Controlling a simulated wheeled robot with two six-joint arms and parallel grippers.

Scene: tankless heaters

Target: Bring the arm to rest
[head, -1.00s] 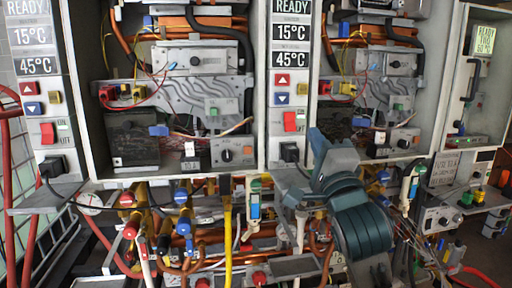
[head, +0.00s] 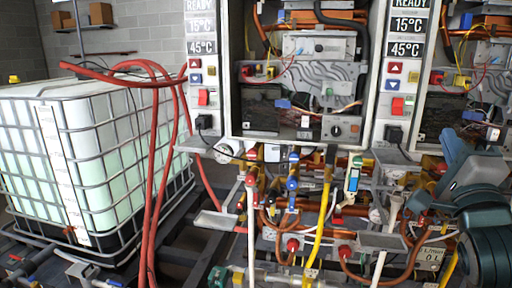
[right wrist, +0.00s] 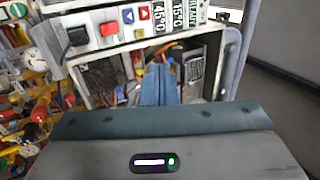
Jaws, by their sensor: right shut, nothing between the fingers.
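My right gripper (head: 452,148) shows at the right edge of the head view, teal and grey. It is in front of the lower part of the right-hand heater cabinet and its pipes. In the right wrist view its fingers (right wrist: 159,78) are together with nothing between them, over the opening of a heater cabinet (right wrist: 100,82). I cannot tell the gap to the cabinet. Part of my right arm is cut off by the head view's right edge. My left gripper is in neither view.
An open heater cabinet (head: 233,85) stands in the middle, with pipes, valves and a yellow hose (head: 321,220) below. A caged white tank (head: 95,150) stands at left, with red hoses (head: 160,180) beside it. A shelf with boxes (head: 100,14) is on the back wall.

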